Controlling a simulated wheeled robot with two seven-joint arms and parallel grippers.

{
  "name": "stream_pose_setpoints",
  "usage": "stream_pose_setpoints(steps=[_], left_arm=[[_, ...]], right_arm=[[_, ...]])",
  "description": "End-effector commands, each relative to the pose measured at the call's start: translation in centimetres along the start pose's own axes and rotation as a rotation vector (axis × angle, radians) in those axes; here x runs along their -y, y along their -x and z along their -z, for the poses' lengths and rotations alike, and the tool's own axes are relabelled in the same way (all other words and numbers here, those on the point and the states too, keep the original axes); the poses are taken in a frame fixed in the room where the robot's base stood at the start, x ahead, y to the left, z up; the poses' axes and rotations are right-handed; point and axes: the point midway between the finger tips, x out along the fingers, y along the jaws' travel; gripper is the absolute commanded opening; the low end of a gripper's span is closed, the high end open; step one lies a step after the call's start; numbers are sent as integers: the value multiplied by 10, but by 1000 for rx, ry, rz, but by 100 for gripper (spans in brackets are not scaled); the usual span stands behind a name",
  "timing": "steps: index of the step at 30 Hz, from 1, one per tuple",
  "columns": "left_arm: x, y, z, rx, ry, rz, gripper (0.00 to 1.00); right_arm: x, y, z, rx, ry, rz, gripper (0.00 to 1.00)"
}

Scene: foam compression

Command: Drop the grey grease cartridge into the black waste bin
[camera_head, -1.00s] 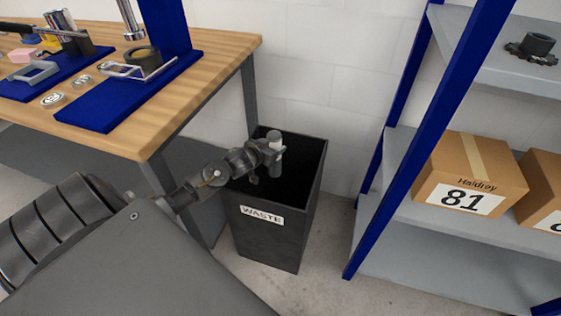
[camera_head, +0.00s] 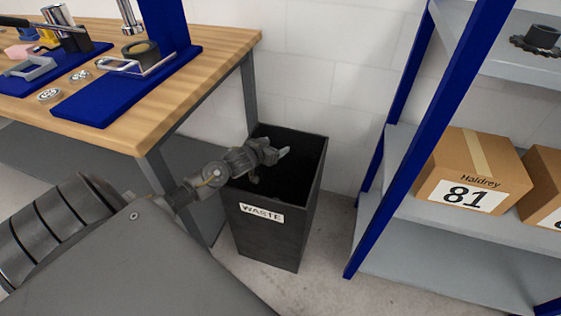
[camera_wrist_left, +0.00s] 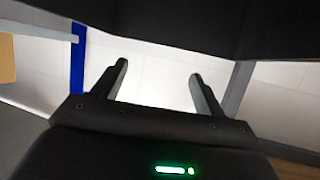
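The black waste bin (camera_head: 268,240), with a white WASTE label, stands on the floor between the workbench and the shelf rack. Its open top faces up and its inside is very dark. My left gripper (camera_head: 281,154) is over the bin's opening. In the left wrist view the two fingers of the left gripper (camera_wrist_left: 158,72) are apart with nothing between them. The grey grease cartridge does not show in either view now; the dark bin inside hides whatever lies there. My right gripper is not in view.
The wooden workbench (camera_head: 213,55) at the left carries blue fixtures (camera_head: 95,105) and small metal parts. A blue and grey shelf rack (camera_head: 415,140) at the right holds cardboard boxes (camera_head: 470,172). Bare floor (camera_head: 322,240) lies between bin and rack.

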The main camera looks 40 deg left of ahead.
Motion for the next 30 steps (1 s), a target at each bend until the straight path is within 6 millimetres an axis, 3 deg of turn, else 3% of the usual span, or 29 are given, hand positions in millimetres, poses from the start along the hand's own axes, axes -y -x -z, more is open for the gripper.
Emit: stream_pose_setpoints(steps=[8, 21, 30], left_arm=[[0, 7, 0, 1, -1, 0, 72], [0, 87, 0, 3, -1, -1, 72], [0, 108, 0, 0, 1, 0, 72]], right_arm=[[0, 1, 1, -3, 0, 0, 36], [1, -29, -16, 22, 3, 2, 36], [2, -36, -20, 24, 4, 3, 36]])
